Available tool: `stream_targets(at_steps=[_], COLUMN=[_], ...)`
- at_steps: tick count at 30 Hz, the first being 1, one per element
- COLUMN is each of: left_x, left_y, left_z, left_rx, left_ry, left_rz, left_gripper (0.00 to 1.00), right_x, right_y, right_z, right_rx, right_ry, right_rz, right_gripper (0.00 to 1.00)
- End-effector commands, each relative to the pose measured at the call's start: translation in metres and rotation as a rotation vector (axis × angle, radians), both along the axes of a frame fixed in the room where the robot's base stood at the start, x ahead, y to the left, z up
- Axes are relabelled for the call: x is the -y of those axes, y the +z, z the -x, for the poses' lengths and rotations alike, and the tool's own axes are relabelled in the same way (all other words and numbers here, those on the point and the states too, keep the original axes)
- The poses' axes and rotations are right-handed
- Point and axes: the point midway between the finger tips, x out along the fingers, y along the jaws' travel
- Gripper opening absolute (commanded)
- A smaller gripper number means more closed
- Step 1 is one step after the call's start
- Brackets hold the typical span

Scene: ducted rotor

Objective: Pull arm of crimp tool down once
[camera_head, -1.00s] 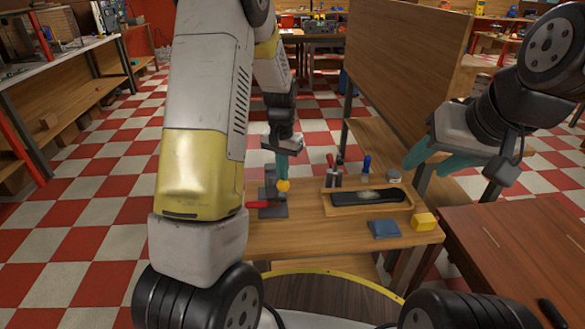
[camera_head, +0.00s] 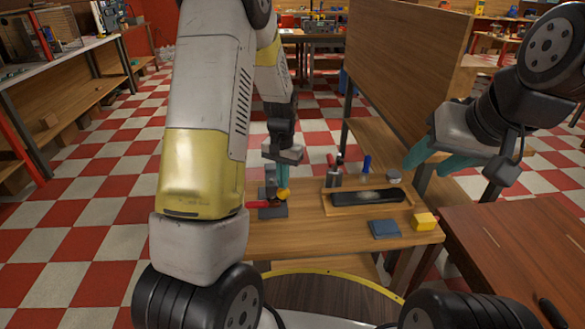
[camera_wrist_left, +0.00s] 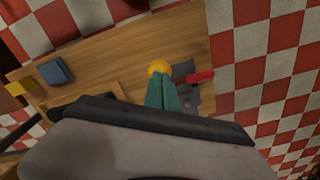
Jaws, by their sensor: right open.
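The crimp tool (camera_head: 272,212) stands on the left of the wooden table, with a dark grey base and a red handle (camera_head: 257,205). Its arm ends in a yellow ball (camera_head: 283,195), low beside the grey body. The ball also shows in the left wrist view (camera_wrist_left: 159,68). My left gripper (camera_head: 283,188) points down at the ball, its teal fingers close together and their tips at the ball. In the left wrist view these fingers partly cover the tool. My right gripper (camera_head: 428,162) is open and empty, raised at the right.
A blue block (camera_head: 384,229) and a yellow block (camera_head: 424,221) sit at the front right. The table's middle front is clear.

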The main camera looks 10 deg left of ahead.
Motion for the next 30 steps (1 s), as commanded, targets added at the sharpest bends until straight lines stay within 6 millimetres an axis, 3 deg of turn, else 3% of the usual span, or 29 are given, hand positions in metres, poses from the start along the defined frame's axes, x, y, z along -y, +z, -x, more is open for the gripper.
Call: stream_targets(at_steps=[30], left_x=[0.002], left_y=[-0.025], left_z=[0.008], left_rx=[-0.002], left_ry=[-0.001], left_rz=[0.000], left_gripper=[0.00], right_x=[0.000], right_y=[0.000], right_z=[0.000], right_rx=[0.000], right_ry=[0.000], right_rz=[0.000], right_gripper=[0.47])
